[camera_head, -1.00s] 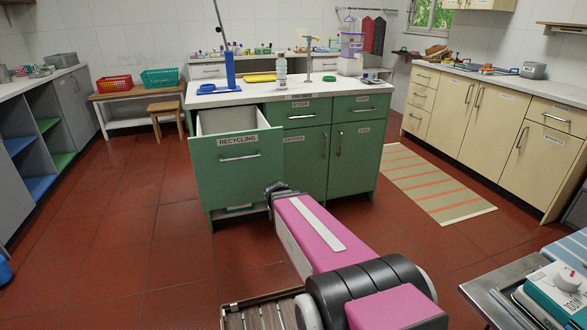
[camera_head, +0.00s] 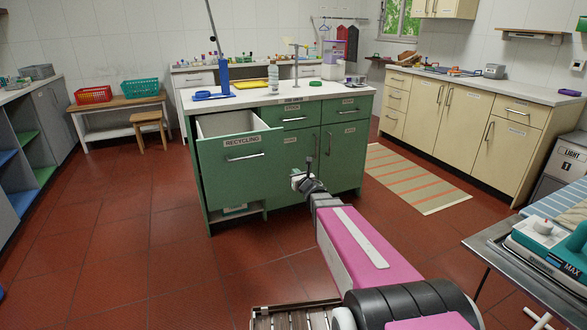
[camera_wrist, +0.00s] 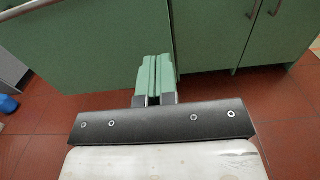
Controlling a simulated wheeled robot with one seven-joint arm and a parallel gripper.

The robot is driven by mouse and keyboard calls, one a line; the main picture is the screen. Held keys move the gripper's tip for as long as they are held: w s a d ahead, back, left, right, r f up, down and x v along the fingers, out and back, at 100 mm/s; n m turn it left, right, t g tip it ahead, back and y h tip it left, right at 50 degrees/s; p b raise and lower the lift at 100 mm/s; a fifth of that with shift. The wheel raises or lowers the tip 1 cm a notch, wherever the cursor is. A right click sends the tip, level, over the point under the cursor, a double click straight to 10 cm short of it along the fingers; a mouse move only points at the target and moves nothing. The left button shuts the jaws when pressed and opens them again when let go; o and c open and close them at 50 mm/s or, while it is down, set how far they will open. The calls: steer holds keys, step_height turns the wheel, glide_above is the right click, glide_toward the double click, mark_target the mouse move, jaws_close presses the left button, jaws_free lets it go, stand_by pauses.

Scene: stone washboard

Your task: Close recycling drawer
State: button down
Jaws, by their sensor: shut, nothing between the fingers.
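The recycling drawer (camera_head: 222,180) is the tall green front with a RECYCLING label and a bar handle, at the left end of the green cabinet. It stands pulled out, and its pale inside (camera_head: 228,123) shows from above and looks empty. My gripper (camera_head: 308,160) is to the right of the drawer front, before the cabinet doors; contact cannot be told. In the wrist view my gripper (camera_wrist: 163,58) has its two greenish fingers together and empty. There a green panel (camera_wrist: 80,50), seemingly the drawer front, lies left of the fingers, with cabinet doors to the right.
The green cabinet's white top (camera_head: 345,92) holds a blue stand (camera_head: 224,77), a bottle (camera_head: 273,77) and other items. A striped rug (camera_head: 415,180) lies to the right. A metal table (camera_head: 497,245) is at the lower right. Red tiled floor (camera_head: 150,240) is clear on the left.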

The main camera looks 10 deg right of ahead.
mark_target(282, 159)
steer(key=x, duration=1.3)
steer(key=shift+w+a, duration=0.1)
steer(key=shift+w, duration=0.3)
steer(key=x, duration=4)
steer(key=shift+w+f, duration=0.2)
steer(key=shift+w, duration=0.2)
